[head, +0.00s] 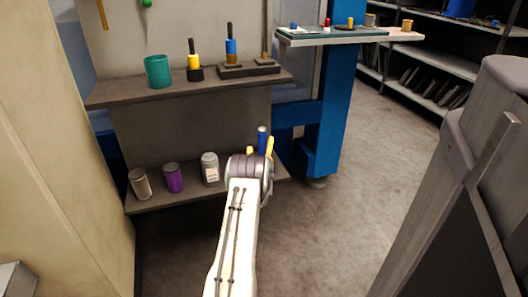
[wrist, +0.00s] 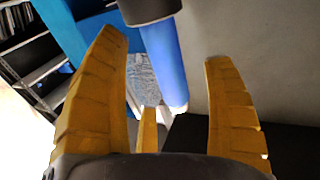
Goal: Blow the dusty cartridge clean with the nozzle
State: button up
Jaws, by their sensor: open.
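My gripper (head: 259,149) is at the end of my outstretched arm, near the right end of the lower shelf. It is open. In the wrist view its yellow fingers (wrist: 165,50) stand wide apart. A blue cylinder (head: 262,138) shows just beyond the fingers. In the wrist view the cylinder (wrist: 166,60) has a dark end and a pale tip and lies in line with the gap, with clear space on both sides. I cannot tell whether it is the nozzle or the cartridge, or what it rests on. Dust cannot be made out.
The lower shelf holds a metal can (head: 140,184), a purple can (head: 173,178) and a pale jar (head: 210,168). The upper shelf (head: 125,93) holds a green cup (head: 157,71), a yellow-and-black piece (head: 194,64) and a blue one (head: 231,50). A blue column (head: 335,100) stands right.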

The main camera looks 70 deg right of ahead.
aim_at(264, 128)
jog(key=shift+w+d+f+b, duration=0.15)
jog(key=shift+w+d+b, duration=0.05)
jog(key=shift+d+b, duration=0.55)
jog(key=shift+b+x, duration=0.3)
jog(key=shift+x, duration=0.85)
jog(key=c, duration=1.4)
jog(key=shift+r+p, duration=1.2)
jog(key=shift+r, duration=2.8)
jog(key=shift+a, duration=0.1)
